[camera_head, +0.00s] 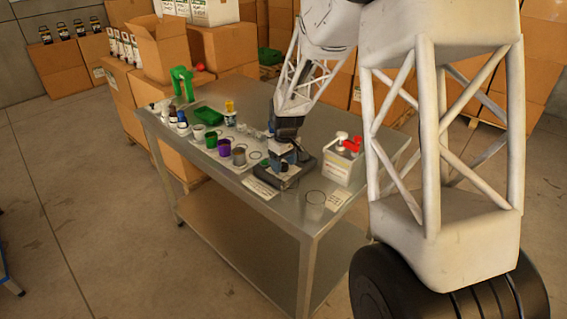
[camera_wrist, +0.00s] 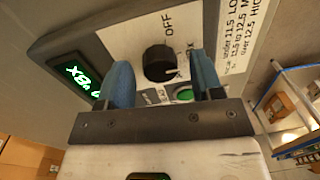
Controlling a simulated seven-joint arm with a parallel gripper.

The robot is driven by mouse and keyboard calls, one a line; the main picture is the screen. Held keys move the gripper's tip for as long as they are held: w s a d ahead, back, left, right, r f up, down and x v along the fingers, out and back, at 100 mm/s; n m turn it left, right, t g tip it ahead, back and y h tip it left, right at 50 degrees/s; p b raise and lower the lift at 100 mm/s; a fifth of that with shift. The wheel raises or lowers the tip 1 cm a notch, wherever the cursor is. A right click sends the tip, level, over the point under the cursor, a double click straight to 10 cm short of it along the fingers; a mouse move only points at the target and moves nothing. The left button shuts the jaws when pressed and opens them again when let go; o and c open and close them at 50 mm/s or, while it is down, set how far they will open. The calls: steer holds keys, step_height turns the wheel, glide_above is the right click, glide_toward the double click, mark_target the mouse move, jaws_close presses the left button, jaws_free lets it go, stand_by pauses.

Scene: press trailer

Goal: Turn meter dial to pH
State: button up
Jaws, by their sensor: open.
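The meter (camera_wrist: 117,38) fills the upper wrist view, with a black dial (camera_wrist: 158,62) on its pale face. "OFF" is printed above the dial; other labels are partly hidden by my right-hand finger, and I cannot read a pH mark. A thin pale mark shows at the dial's lower right. A green-lit display (camera_wrist: 82,80) is at left and a green button (camera_wrist: 184,94) is below the dial. My gripper (camera_wrist: 160,65) is open, its blue fingers on either side of the dial in the picture; contact is unclear. In the head view my gripper (camera_head: 287,155) is over the meter (camera_head: 268,182).
The metal table (camera_head: 262,222) also holds a white jug with a red part (camera_head: 342,160) right of the meter. Green, purple and grey cups (camera_head: 224,147), small bottles and a green tray (camera_head: 208,116) stand to its left. Cardboard boxes (camera_head: 165,45) are stacked behind.

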steer(key=c, duration=0.9)
steer(key=shift+m, duration=0.5)
steer(key=m, duration=1.1)
steer(key=shift+t, duration=0.3)
steer(key=o, duration=0.9)
steer(key=shift+d, duration=0.1)
